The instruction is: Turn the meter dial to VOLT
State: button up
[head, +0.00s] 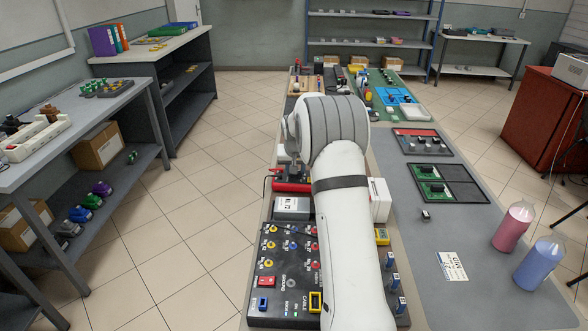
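My white arm reaches forward over the bench and covers its middle. No meter dial or VOLT mark can be made out.
A red cylinder (292,187) lies behind the grey box. A pink bottle (513,224) and a blue bottle (540,262) stand at right. The grey mat (425,285) is mostly clear near a small card (452,266).

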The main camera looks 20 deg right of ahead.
dwell(0.3)
jog(key=o, duration=1)
jog(key=shift+c, duration=0.2)
jog(key=shift+r, duration=0.1)
jog(key=v, duration=0.7)
jog(key=shift+a+r, duration=0.15)
jog(key=shift+r, duration=0.2)
jog(key=shift+s, duration=0.1)
